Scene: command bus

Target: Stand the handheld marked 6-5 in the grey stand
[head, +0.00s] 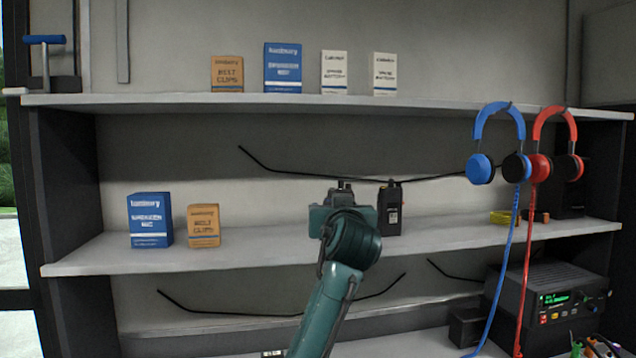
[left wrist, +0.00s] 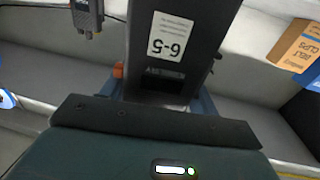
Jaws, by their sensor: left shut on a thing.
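The handheld marked 6-5 (left wrist: 165,60) is a dark device with a white label, in the left wrist view. My left gripper (left wrist: 160,100) is shut on it, with blue-grey fingers beside its body. In the head view my left gripper (head: 343,215) is in front of the middle shelf. Only the top of the held handheld (head: 342,188) shows behind it. A second black handheld (head: 389,212) stands upright just right of the gripper; it also shows at the upper left of the left wrist view (left wrist: 87,16). I cannot make out the grey stand. My right gripper is not in view.
On the middle shelf (head: 90,260) stand a blue box (head: 150,220) and a brown belt clips box (head: 203,226) at left. Blue headphones (head: 482,168) and red headphones (head: 541,167) hang at right, their cords crossing the shelf front. A radio unit (head: 550,300) sits below.

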